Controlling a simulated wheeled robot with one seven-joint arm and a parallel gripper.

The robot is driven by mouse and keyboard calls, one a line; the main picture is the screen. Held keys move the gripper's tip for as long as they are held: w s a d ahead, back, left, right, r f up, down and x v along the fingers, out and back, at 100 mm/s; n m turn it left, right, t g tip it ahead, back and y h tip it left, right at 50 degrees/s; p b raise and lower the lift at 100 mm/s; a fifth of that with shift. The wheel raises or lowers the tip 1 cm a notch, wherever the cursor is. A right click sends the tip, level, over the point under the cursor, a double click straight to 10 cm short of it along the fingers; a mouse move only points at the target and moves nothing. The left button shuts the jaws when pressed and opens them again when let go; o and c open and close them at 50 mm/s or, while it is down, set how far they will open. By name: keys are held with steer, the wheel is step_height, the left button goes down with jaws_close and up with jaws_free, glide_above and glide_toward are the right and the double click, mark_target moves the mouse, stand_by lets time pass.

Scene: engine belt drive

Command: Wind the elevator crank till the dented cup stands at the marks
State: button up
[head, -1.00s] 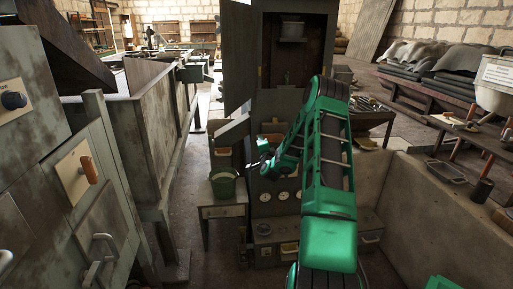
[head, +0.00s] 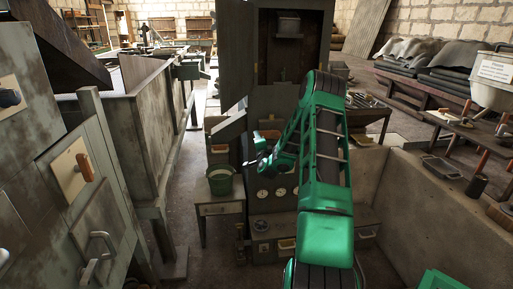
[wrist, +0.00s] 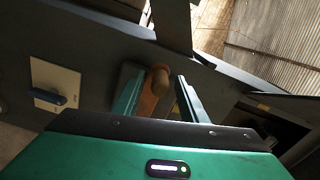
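A tall dark cabinet (head: 259,60), which looks like the elevator, stands ahead with its upper door open. A grey metal cup (head: 289,26) sits high in its opening; I cannot make out dents or marks. My green arm reaches to the cabinet's front, where my gripper (head: 262,162) is small and partly hidden. In the wrist view my gripper (wrist: 160,98) is open, with a brown wooden handle (wrist: 158,83), seemingly the crank's, between its fingers. The left finger is close to the handle and a gap shows on the right. Contact cannot be told.
Grey machine panels with handles (head: 75,170) line the left side. A low wall (head: 420,195) and a tool bench (head: 470,125) are at right. A plate with a dark knob (wrist: 54,97) shows in the wrist view.

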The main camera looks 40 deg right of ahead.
steer(key=v, duration=0.9)
steer(key=shift+a, duration=0.3)
steer(key=shift+r, duration=0.1)
steer(key=w+d+n, duration=0.2)
steer(key=n, duration=0.3)
steer(key=w+d+n, duration=0.2)
steer(key=w+n, duration=0.1)
steer(key=n, duration=0.1)
steer(key=w+d+n, duration=0.2)
steer(key=w+n, duration=0.1)
steer(key=n, duration=0.2)
steer(key=shift+w+d+n, duration=0.15)
steer(key=shift+w+n, duration=0.1)
steer(key=shift+n, duration=0.05)
stand_by(0.3)
